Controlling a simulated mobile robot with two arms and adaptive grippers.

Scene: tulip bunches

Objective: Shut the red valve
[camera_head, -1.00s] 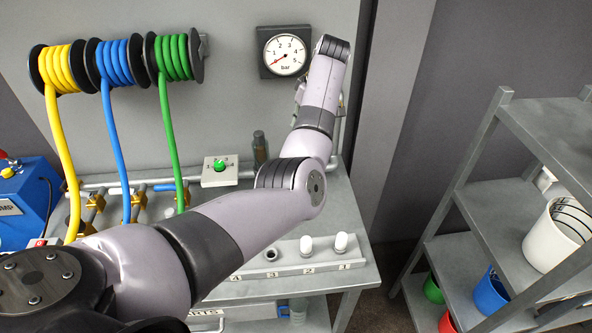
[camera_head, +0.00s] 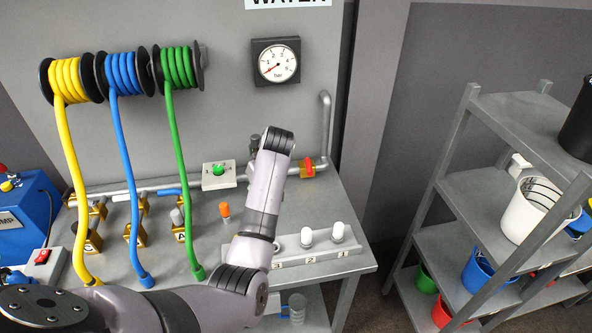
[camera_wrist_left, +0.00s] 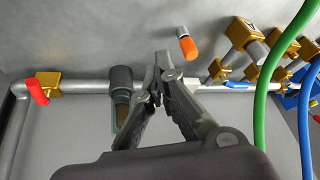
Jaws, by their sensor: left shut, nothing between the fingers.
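The red valve (camera_head: 308,167) has a red handle on a brass body, on the grey pipe at the back right of the bench. In the left wrist view, its red handle (camera_wrist_left: 38,91) is at the far left, slanting across the pipe line. My left gripper (camera_wrist_left: 162,62) is shut and empty in that view, clear of the handle, with the dark cylinder on the pipe beside its fingers. In the head view my left arm hides the gripper. My right gripper is not in view.
A pressure gauge (camera_head: 276,62) hangs on the wall, its red needle at the low end. Yellow, blue and green hoses (camera_head: 180,150) hang at the left. A block with white knobs (camera_head: 310,252) sits at the bench front. A grey shelf (camera_head: 480,190) with buckets stands right.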

